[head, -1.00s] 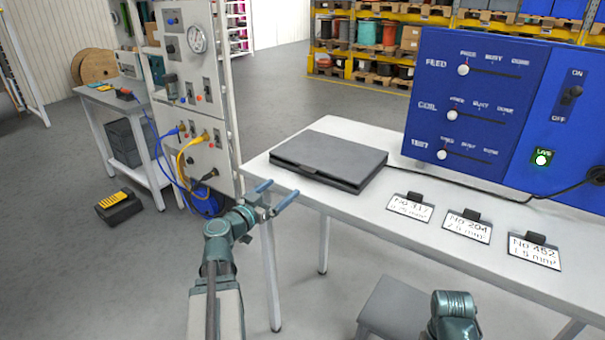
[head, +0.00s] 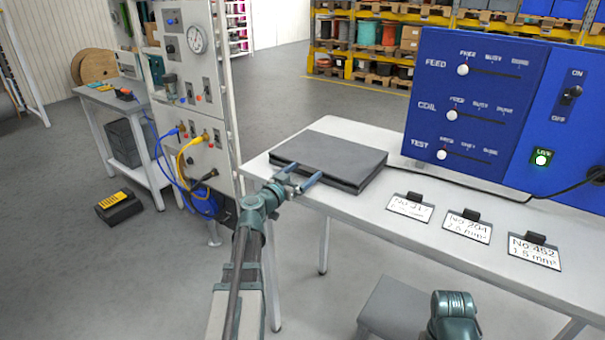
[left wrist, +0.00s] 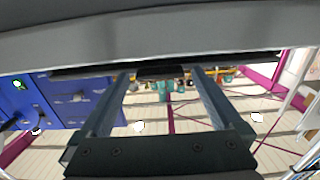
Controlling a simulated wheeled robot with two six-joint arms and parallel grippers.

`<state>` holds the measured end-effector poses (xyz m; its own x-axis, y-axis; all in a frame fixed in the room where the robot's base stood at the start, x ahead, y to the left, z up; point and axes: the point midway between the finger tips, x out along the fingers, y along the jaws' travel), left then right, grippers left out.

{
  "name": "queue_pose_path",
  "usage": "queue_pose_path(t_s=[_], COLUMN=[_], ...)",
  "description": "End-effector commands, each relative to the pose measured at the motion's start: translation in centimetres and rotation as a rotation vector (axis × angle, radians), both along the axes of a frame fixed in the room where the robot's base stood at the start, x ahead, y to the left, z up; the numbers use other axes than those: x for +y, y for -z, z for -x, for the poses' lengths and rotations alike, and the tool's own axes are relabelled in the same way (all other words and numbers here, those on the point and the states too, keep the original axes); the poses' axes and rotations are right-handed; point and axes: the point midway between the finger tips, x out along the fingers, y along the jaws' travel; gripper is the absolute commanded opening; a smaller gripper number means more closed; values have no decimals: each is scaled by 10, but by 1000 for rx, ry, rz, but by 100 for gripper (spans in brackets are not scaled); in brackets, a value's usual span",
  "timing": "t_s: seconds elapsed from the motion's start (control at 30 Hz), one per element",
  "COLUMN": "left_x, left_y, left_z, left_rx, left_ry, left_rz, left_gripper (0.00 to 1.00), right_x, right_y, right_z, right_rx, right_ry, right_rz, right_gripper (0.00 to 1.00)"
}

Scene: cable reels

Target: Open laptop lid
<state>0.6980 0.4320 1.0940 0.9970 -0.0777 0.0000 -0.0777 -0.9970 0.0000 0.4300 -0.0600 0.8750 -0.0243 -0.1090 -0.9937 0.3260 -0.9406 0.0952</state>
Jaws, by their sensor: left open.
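A closed dark grey laptop (head: 328,158) lies flat on the left end of the white table (head: 440,250). My left gripper (head: 304,174) is open and empty at the laptop's front edge, its blue fingers pointing at that edge. Whether the fingers touch the laptop, I cannot tell. In the left wrist view the two fingers (left wrist: 160,82) are spread apart, and the laptop (left wrist: 150,42) spans the top of the picture as a grey slab close to the fingertips. My right gripper is not in view; only part of my right arm shows at the bottom of the head view.
A blue control panel (head: 480,105) stands at the back right of the table, with a black cable running behind the laptop. Several labelled cards (head: 466,226) stand along the table to the right. A grey stool (head: 395,305) is below the front edge. A panel rack (head: 195,100) stands left.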

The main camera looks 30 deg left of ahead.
Motion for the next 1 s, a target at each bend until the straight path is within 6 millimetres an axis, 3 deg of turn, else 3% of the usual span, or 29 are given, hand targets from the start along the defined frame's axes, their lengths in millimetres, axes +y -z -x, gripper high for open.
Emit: queue_pose_path(t_s=[0.07,0.6,1.0], left_x=[0,0,0], left_y=[0,0,-8], left_z=[0,0,0], left_rx=[0,0,14], left_ry=[0,1,2], left_rz=[0,0,-1], left_gripper=[100,3,0], right_x=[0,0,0], right_y=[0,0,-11], right_z=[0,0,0], right_rx=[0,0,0], right_ry=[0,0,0], right_rz=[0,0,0], right_gripper=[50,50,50])
